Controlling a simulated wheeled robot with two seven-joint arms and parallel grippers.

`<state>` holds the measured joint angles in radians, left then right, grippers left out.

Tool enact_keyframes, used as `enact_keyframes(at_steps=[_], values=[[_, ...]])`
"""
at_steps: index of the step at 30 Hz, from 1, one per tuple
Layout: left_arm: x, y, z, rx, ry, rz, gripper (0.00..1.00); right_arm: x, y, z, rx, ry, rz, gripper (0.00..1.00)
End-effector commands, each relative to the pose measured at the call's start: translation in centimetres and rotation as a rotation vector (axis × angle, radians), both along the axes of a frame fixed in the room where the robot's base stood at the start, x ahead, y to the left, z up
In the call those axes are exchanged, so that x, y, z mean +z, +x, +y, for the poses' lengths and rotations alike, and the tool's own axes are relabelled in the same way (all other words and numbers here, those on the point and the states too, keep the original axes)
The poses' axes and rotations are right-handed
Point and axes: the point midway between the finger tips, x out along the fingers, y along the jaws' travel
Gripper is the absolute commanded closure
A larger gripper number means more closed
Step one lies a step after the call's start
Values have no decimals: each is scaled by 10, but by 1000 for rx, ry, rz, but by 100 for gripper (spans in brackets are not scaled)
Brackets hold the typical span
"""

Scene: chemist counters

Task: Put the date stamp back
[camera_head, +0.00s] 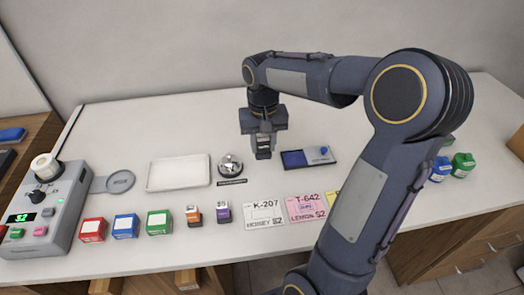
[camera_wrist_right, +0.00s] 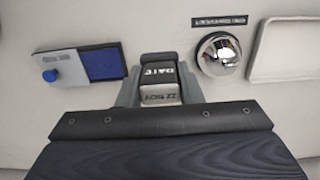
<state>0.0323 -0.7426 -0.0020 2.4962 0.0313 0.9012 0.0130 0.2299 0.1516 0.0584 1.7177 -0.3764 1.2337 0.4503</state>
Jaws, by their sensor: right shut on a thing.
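My right gripper (camera_head: 264,140) is shut on the date stamp (camera_head: 264,153), a dark and grey block, over the counter between the bell and the ink pad. In the right wrist view the stamp (camera_wrist_right: 160,84) sits between the fingers of my right gripper (camera_wrist_right: 158,97), with "DATE" and "22 NOV" lettering on it. I cannot tell whether its underside touches the counter. The ink pad (camera_head: 294,159) lies just right of the stamp in the head view, a dark base with a blue pad and a blue knob; it also shows in the wrist view (camera_wrist_right: 103,64). My left gripper is out of view.
A silver bell (camera_head: 230,165) and a white tray (camera_head: 179,173) stand left of the stamp. Several coloured boxes, such as a green one (camera_head: 159,223), and cards (camera_head: 264,211) line the front. A grey device (camera_head: 54,208) is far left. Bottles (camera_head: 463,165) stand at right.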

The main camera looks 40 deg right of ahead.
Motion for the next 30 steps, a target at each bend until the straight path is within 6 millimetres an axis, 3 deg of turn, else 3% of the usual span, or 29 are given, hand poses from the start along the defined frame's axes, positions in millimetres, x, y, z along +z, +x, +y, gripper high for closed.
enact_keyframes(at_steps=[9,15,28,29,30], values=[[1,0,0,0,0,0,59,-27,18,-12,0,1,2,82],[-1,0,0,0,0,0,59,-53,17,-12,0,1,0,82],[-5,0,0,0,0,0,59,-59,17,-11,0,0,-1,82],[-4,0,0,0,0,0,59,-58,17,-11,0,0,-1,64],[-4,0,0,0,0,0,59,-58,17,-11,0,0,-1,58]])
